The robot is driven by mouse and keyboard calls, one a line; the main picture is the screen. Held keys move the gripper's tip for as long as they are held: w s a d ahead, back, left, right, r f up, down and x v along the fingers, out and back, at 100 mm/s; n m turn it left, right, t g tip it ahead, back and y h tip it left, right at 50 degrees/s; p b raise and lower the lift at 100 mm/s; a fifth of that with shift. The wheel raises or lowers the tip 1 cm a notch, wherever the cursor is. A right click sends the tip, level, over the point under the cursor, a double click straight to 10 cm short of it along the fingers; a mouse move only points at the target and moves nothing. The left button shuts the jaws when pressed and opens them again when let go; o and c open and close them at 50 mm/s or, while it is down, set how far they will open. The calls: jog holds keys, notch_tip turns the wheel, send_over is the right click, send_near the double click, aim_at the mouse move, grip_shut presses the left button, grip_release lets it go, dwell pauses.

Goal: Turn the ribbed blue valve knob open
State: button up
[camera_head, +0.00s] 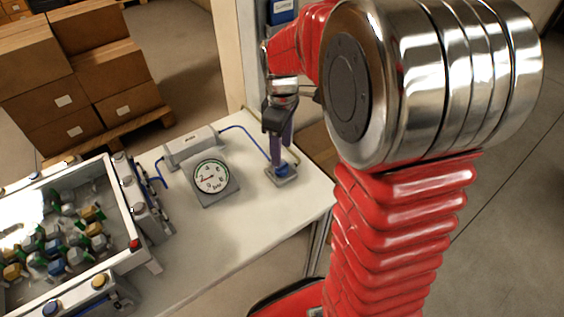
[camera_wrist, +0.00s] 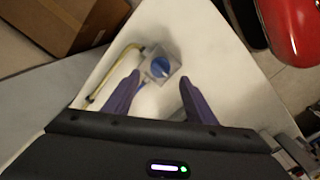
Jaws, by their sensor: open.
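The blue valve knob (camera_head: 282,169) sits on a small grey square base near the right end of the white table. In the wrist view the knob (camera_wrist: 160,67) shows as a round blue top on its base, just beyond and between the fingertips. My gripper (camera_head: 282,155) points down over the knob, and its purple fingers hide part of it in the head view. In the wrist view my gripper (camera_wrist: 160,78) is open, with one finger on each side and nothing held. I cannot tell whether the fingers touch the knob; its ribs are too small to see.
A dial gauge (camera_head: 212,178) stands left of the valve, with a grey box (camera_head: 192,147) behind it. A blue hose (camera_head: 245,136) runs to the valve. A bin (camera_head: 127,254) of coloured parts sits at left. Cardboard boxes (camera_head: 75,85) stand behind. The table front is clear.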

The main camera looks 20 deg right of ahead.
aim_at(281, 168)
jog(key=shift+f, duration=3.2)
